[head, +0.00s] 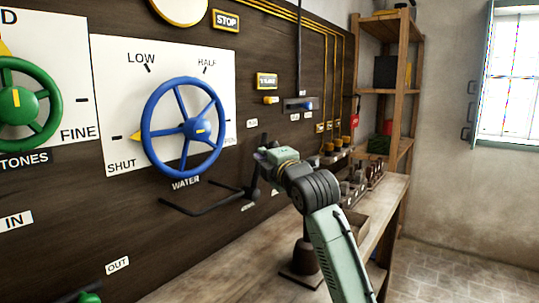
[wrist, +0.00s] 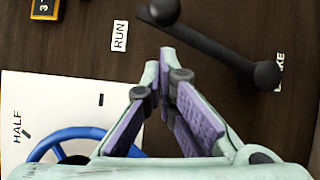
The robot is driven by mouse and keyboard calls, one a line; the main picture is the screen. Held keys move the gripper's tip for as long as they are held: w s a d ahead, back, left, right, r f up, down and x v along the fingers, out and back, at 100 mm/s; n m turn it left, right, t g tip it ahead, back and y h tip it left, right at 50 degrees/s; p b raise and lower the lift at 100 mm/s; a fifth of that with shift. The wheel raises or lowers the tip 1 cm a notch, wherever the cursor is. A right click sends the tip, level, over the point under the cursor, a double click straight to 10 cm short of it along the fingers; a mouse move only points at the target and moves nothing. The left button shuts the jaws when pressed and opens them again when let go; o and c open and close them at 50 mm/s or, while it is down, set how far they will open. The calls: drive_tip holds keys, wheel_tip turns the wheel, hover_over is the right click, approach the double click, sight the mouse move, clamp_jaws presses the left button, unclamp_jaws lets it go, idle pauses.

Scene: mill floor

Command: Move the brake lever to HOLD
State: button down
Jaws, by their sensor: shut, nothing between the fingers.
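The brake lever is a dark arm with a ball knob. In the wrist view the lever (wrist: 222,48) runs from its pivot ball beside the partly hidden BRAKE label (wrist: 279,72) to the knob at the top edge, near the RUN label (wrist: 119,36). In the head view the lever (head: 252,184) stands mostly upright, its knob end near my gripper. My gripper (head: 263,156) is shut and empty in front of the board. In the wrist view its fingertips (wrist: 159,65) are close beside the lever; I cannot tell whether they touch it. I cannot read a HOLD label.
The blue WATER wheel (head: 151,130) is left of my gripper, with a bent dark rod (head: 195,212) below it. A switch box (head: 300,104) is above right. A wooden bench (head: 220,275) runs below the board, with small items at its far end.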

sight(265, 146)
drive_tip(key=shift+w+d+r, duration=0.1)
drive_tip(key=shift+w+d, duration=0.25)
drive_tip(key=shift+w, duration=0.25)
drive_tip(key=shift+w+d+r, duration=0.1)
drive_tip(key=shift+w+d, duration=0.2)
drive_tip(key=shift+w, duration=0.3)
drive_tip(key=shift+p, duration=0.4)
drive_tip(key=shift+w+d+m, duration=0.2)
drive_tip(key=shift+w+m, duration=0.05)
drive_tip(key=shift+m, duration=0.05)
drive_tip(key=shift+w+d+g+p, duration=0.2)
drive_tip(key=shift+w+g+p, duration=0.1)
drive_tip(key=shift+p, duration=0.25)
drive_tip(key=w+d+f+m+g+p, duration=0.1)
drive_tip(key=w+d+f+m, duration=0.3)
drive_tip(key=w+f, duration=0.5)
drive_tip(key=shift+d+f+g+h+p, duration=0.35)
drive_tip(key=shift+d+g, duration=0.45)
drive_tip(key=shift+d, duration=0.5)
drive_tip(key=shift+r, duration=0.2)
